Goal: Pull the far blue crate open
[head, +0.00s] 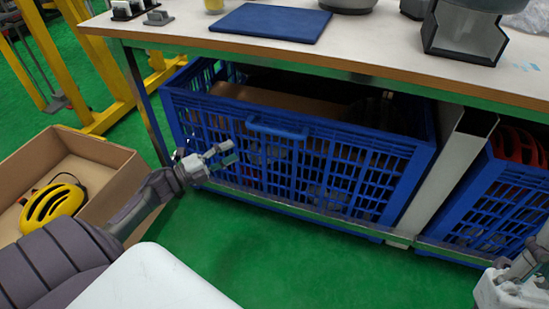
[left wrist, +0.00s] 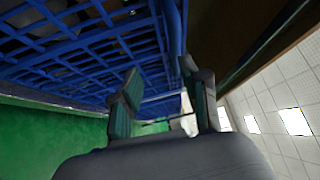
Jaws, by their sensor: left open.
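A large blue lattice crate (head: 335,165) stands under the workbench, with a raised handle bar (head: 277,130) on its front wall. My left gripper (head: 222,155) is open and empty in front of that wall, left of and a little below the handle. In the left wrist view the open fingers (left wrist: 162,92) are beside the crate's blue grid (left wrist: 85,45); whether they touch it I cannot tell. A second blue crate (head: 490,205) stands further right, past a bench leg. Part of my right gripper (head: 515,287) shows at the lower right edge; its fingers are unclear.
The workbench (head: 180,30) overhangs the crates, and a metal rail (head: 300,208) runs low along their fronts. A cardboard box (head: 110,185) with a yellow helmet (head: 52,206) lies left of my left arm. Green floor (head: 270,255) in front of the crate is clear.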

